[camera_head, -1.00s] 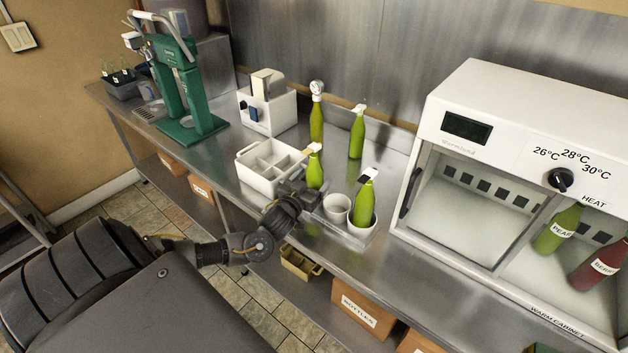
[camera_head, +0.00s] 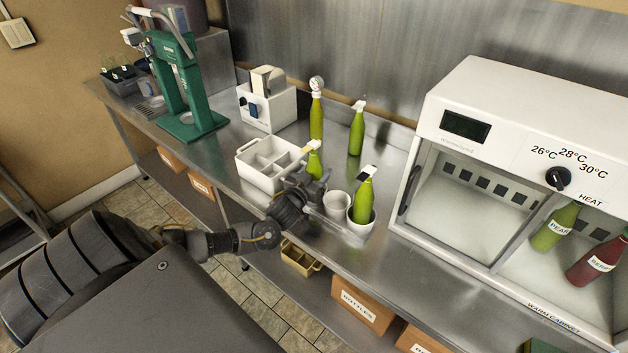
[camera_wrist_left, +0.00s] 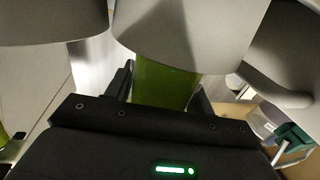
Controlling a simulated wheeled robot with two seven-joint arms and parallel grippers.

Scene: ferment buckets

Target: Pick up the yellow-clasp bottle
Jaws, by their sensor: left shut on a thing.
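A green bottle (camera_head: 315,162) with a pale yellowish clasp at its top stands at the front of the counter, beside the white divided crate. My left gripper (camera_head: 313,187) is at its lower part and shut on it. In the left wrist view the green bottle (camera_wrist_left: 165,82) shows between the two dark fingers of the left gripper (camera_wrist_left: 163,92). The gripper hides the bottle's lower part in the head view, so I cannot tell whether its base touches the counter. My right gripper is in neither view.
A holder with an empty white cup (camera_head: 337,203) and a cup holding a dark-clasp bottle (camera_head: 363,200) is close on the right. Behind stand a gauge-topped bottle (camera_head: 317,118) and a white-topped bottle (camera_head: 356,133). The crate (camera_head: 258,178) is left; the warm cabinet (camera_head: 478,255) is right.

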